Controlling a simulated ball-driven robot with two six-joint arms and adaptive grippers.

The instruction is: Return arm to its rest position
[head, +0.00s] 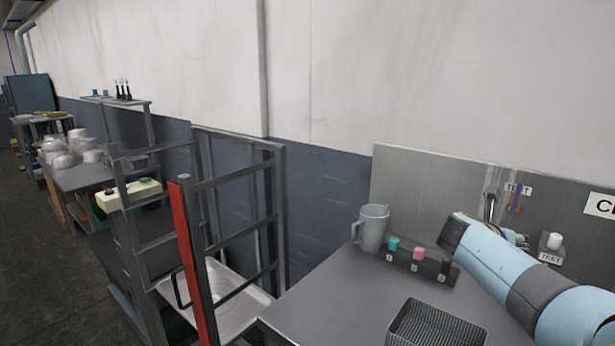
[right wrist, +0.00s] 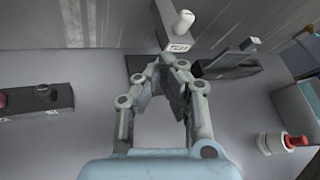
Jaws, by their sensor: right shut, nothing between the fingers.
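My right arm (head: 540,285), light blue with dark grey joints, comes in from the right over the grey table. It hides much of my right gripper (head: 517,238), whose grey parts show just behind it near the back panel. In the right wrist view the right gripper (right wrist: 172,78) has its fingers brought together and nothing between them. It is over the table, in front of a small block marked TEST with a white cap (right wrist: 183,22). My left gripper does not show in either view.
A grey jug (head: 371,228) and a dark block (head: 420,264) with coloured caps stand left of my arm. A black ribbed tray (head: 436,325) lies at the table's front. A grey rack with a red bar (head: 192,265) stands left. A red-and-white piece (right wrist: 282,142) is right of the gripper.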

